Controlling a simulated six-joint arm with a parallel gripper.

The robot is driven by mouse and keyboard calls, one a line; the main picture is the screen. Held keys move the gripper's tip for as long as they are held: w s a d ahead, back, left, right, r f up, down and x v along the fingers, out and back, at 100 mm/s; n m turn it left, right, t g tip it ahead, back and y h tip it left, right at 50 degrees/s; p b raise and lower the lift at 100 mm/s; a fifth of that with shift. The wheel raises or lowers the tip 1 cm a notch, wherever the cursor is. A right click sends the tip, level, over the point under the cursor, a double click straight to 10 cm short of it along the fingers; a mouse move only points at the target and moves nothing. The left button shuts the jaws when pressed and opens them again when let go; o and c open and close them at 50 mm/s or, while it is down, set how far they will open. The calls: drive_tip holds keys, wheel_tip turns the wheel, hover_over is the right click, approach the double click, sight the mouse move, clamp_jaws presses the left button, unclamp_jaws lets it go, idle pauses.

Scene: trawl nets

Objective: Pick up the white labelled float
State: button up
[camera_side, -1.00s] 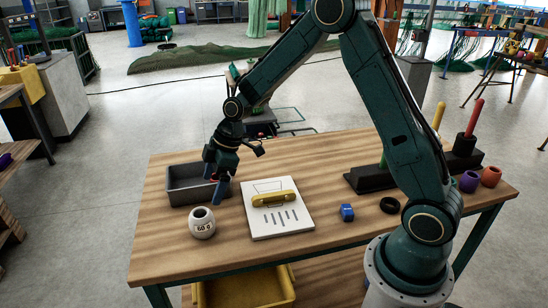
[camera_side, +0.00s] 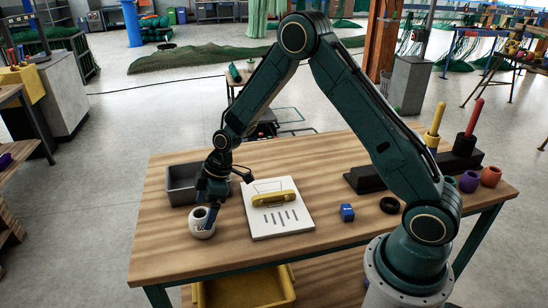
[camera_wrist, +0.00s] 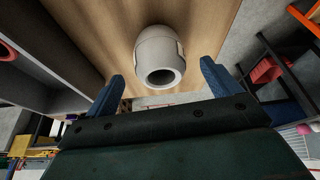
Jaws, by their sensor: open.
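The white labelled float (camera_side: 197,230) stands on the wooden table near its front left, with a dark hole in its top. Its label is partly hidden by my gripper in the side view. My gripper (camera_side: 211,222) points down at the float, its fingers at the float's right side in that picture. In the wrist view the float (camera_wrist: 160,58) lies ahead of and between the two blue fingers of my gripper (camera_wrist: 163,75), which are spread wide. I cannot tell whether a finger touches it.
A grey bin (camera_side: 182,184) stands just behind the float. A white board (camera_side: 290,225) with a yellow piece (camera_side: 274,198) lies to the right.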

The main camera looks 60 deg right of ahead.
sight(199, 222)
drive_tip(key=shift+a+f, duration=0.15)
drive_tip(key=shift+f, duration=0.2)
drive_tip(key=shift+w+f, duration=0.1)
drive_tip(key=shift+x, duration=2.5)
drive_tip(key=shift+a, duration=0.1)
drive_tip(key=c, duration=1.1)
drive_tip(key=shift+w+r, duration=0.1)
drive_tip(key=shift+r, duration=0.15)
wheel_tip(199, 222, up, 20)
drive_tip(key=shift+f, duration=0.15)
